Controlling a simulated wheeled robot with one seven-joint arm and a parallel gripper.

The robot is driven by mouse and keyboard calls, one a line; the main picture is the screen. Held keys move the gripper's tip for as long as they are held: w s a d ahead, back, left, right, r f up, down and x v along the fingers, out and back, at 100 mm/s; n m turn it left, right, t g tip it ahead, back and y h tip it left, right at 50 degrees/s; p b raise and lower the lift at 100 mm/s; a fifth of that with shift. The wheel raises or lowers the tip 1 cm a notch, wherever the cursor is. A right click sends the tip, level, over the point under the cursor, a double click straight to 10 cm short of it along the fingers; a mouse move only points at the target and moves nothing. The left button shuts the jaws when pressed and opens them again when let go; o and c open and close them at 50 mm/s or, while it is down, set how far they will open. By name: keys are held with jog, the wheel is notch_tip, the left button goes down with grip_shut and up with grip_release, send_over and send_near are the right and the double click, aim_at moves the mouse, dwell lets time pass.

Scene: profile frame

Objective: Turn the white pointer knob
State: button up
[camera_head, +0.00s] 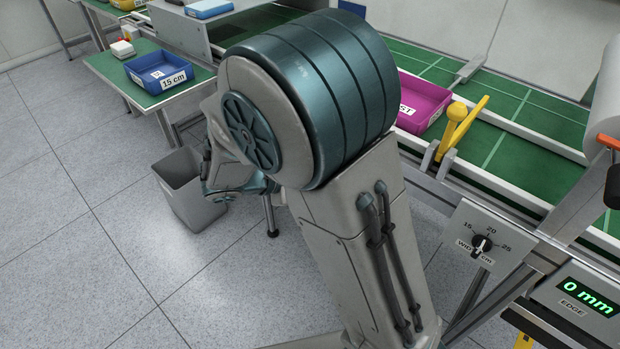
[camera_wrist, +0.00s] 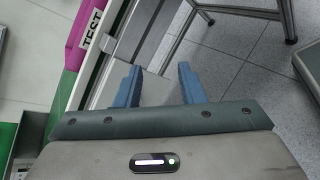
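The knob (camera_head: 482,246) sits on a white panel (camera_head: 463,237) on the near side of the conveyor, at the right of the head view. It looks black with a pale pointer mark, on a dial marked 15, 20 and 25, labelled width in cm. My gripper (camera_wrist: 159,86) shows in the wrist view with two blue fingers spread apart and nothing between them. In the head view my arm largely hides the gripper, which is left of the panel and well apart from the knob. The knob is not seen in the wrist view.
A magenta tray (camera_head: 422,103) marked TEST and a yellow lever (camera_head: 462,124) are on the green conveyor. An edge display (camera_head: 588,297) reading 0 mm is right of the knob. A grey bin (camera_head: 181,203) stands on the floor. A blue tray (camera_head: 157,72) is on a side table.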

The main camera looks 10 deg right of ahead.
jog(key=w+a+f+n+t+h+b, duration=0.2)
jog(key=w+a+f+n+t+b, duration=0.3)
jog(key=a+f+t, duration=0.3)
jog(key=f+b+x, duration=0.1)
jog(key=b+x, duration=0.1)
jog(key=x, duration=1)
jog(key=shift+w+g, duration=0.4)
jog(key=shift+w, duration=0.25)
jog(key=shift+f, duration=0.1)
jog(key=shift+c, duration=0.2)
grip_shut()
